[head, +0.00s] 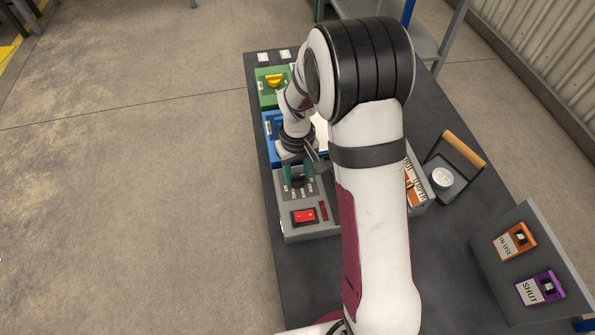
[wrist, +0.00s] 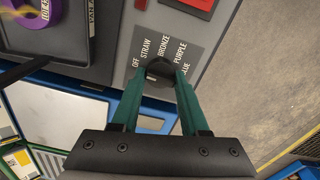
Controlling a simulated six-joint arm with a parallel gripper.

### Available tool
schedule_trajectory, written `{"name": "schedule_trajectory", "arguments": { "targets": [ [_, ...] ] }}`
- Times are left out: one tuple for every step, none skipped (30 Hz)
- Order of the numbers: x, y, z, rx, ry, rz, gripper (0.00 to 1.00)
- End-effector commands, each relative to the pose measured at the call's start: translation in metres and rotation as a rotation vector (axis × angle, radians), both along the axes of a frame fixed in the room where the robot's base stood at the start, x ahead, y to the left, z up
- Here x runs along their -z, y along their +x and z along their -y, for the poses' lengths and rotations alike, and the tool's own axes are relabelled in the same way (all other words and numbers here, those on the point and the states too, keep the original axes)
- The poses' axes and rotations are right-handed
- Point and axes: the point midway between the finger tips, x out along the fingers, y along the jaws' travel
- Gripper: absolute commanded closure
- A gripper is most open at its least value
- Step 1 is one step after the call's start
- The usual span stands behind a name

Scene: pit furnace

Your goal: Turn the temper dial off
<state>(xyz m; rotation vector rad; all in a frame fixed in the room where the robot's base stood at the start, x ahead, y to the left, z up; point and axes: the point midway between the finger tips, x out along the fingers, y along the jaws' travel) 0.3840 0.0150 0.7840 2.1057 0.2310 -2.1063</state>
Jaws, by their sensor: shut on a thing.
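The temper dial (wrist: 159,69) is a dark round knob on a grey control box (head: 282,228). In the wrist view, a label plate (wrist: 167,45) beside it reads OFF, STRAW, BRONZE, PURPLE and BLUE in a fan. My gripper (wrist: 160,78) points down at the box, its two teal fingers shut on the dial from both sides. The fingers hide part of the dial, and I cannot tell which word it points to. In the head view my gripper (head: 297,174) stands over the box's far part and largely hides the dial.
A red rocker switch (head: 304,216) and a dark red strip (head: 323,211) sit on the same box. Behind it are a blue unit (head: 268,126) and a green unit (head: 264,99) with a yellow knob. A wooden-handled carrier (head: 464,149) and a tagged panel (head: 500,270) stand at right.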

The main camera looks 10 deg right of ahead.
Motion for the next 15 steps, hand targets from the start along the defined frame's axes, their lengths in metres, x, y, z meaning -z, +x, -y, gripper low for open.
{"name": "schedule_trajectory", "arguments": {
  "targets": [
    [-0.0005, 0.0003, -0.0001, -0.012, 0.0, 0.001, 1.0],
    [-0.0005, 0.0003, -0.0002, -0.021, 0.0, 0.001, 1.0],
    [-0.0005, 0.0003, -0.0002, -0.03, 0.0, 0.001, 1.0],
    [-0.0005, 0.0003, -0.0002, -0.036, 0.0, 0.001, 1.0],
    [-0.0005, 0.0003, -0.0002, -0.041, 0.0, 0.001, 1.0],
    [-0.0005, 0.0003, -0.0002, -0.047, 0.0, 0.001, 1.0],
    [-0.0005, 0.0002, -0.0003, -0.051, 0.0, 0.001, 1.0],
    [-0.0005, 0.0002, -0.0003, -0.054, 0.0, 0.001, 1.0],
    [-0.0005, 0.0002, -0.0003, -0.056, 0.0, 0.001, 1.0],
    [-0.0005, 0.0002, -0.0003, -0.058, 0.0, 0.001, 1.0],
    [-0.0005, 0.0002, -0.0003, -0.059, 0.0, 0.001, 1.0],
    [-0.0005, 0.0002, -0.0003, -0.06, 0.0, 0.001, 1.0],
    [-0.0005, 0.0002, -0.0003, -0.06, 0.0, 0.001, 1.0],
    [-0.0005, 0.0002, -0.0003, -0.06, 0.0, 0.001, 1.0],
    [-0.0004, 0.0002, -0.0003, -0.06, 0.0, 0.001, 1.0]
  ]
}}
